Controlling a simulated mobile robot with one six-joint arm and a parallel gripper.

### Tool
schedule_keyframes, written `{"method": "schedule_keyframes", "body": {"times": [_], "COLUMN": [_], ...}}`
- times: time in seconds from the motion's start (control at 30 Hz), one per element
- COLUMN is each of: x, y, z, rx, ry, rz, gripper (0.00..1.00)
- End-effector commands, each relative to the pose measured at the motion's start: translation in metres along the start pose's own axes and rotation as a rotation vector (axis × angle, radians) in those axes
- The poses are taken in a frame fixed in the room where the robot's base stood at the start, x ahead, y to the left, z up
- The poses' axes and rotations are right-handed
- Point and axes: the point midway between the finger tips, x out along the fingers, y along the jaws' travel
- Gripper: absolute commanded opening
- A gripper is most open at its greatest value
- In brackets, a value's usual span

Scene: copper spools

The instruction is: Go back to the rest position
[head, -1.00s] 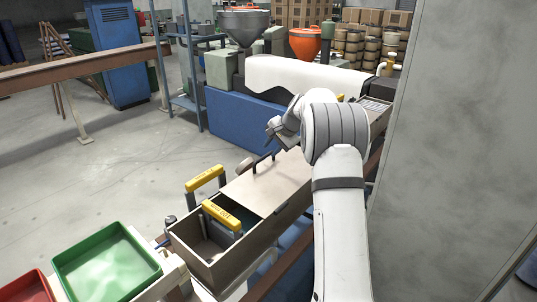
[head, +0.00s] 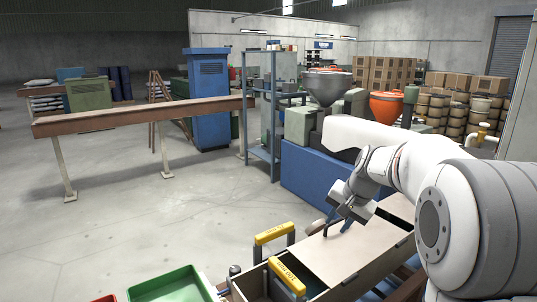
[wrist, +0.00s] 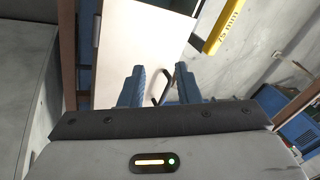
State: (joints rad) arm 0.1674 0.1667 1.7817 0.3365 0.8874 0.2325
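My gripper (head: 344,207) hangs at the end of my white arm, over the beige lid of a long box in the head view. In the wrist view my gripper (wrist: 160,90) has its two blue fingers apart, with nothing held between them. The black lid handle (wrist: 163,87) shows in the gap, beyond the fingertips. In the head view the handle (head: 340,222) is close below the gripper and partly covered by it. The beige lid (head: 352,250) covers the middle of the box.
Two yellow-topped handles (head: 274,233) (head: 287,275) stand at the box's open near end. A green tray (head: 172,284) is at the bottom left. A blue machine base (head: 310,175) stands behind the box. Open floor (head: 120,220) lies to the left.

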Motion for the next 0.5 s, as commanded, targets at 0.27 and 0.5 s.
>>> {"method": "schedule_keyframes", "body": {"times": [0.27, 0.5], "x": [-0.051, -0.067], "y": [0.035, 0.086], "z": [0.122, 0.213], "rx": [-0.267, -0.483], "ry": [0.001, 0.000], "rz": [0.093, 0.170], "gripper": [0.30, 0.30]}}
